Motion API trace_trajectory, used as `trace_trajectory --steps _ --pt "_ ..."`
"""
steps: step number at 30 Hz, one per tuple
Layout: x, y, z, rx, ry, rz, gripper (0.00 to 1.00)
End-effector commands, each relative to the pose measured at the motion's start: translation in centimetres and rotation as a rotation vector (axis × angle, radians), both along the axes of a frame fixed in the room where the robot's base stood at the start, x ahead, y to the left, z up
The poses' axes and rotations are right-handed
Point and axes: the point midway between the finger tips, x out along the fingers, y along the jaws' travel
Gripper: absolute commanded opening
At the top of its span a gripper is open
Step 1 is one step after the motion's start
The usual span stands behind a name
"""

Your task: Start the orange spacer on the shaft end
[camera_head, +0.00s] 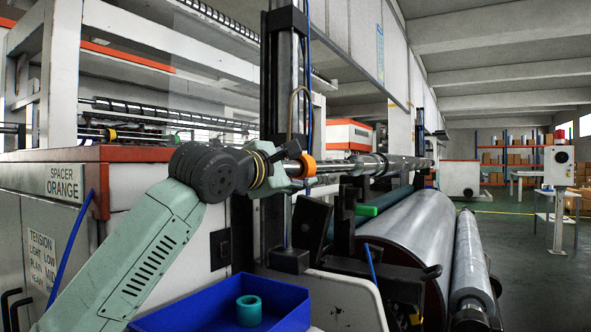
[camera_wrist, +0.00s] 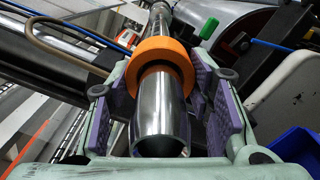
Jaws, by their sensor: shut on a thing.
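The orange spacer (camera_head: 308,167) is a thick ring held at the tips of my gripper (camera_head: 297,168). In the wrist view the spacer (camera_wrist: 184,62) sits between the two purple-padded fingers of my gripper (camera_wrist: 162,80), and the gripper is shut on it. The bare metal shaft (camera_wrist: 160,115) passes through the ring, with its hollow end between the fingers on the camera side of the spacer. In the head view the shaft (camera_head: 340,166) runs off to the right, roughly level. Whether the ring touches the shaft inside cannot be told.
A blue bin (camera_head: 285,305) below holds a teal ring (camera_head: 249,311). A sign (camera_head: 65,182) reads SPACER ORANGE. A black column (camera_head: 270,90) and a curved tan tube (camera_head: 291,108) stand close by my gripper. Large rollers (camera_head: 405,240) lie to the right.

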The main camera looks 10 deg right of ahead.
Motion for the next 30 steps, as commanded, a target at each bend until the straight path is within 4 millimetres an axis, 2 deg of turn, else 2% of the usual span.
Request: trace_trajectory --steps 6,11,30 --pt "0.1 -0.1 0.0 -0.001 0.001 0.000 0.18" --pt "1.1 -0.8 0.2 -0.001 0.000 -0.001 0.18" --pt "0.0 0.0 0.0 -0.001 0.001 0.000 0.18"
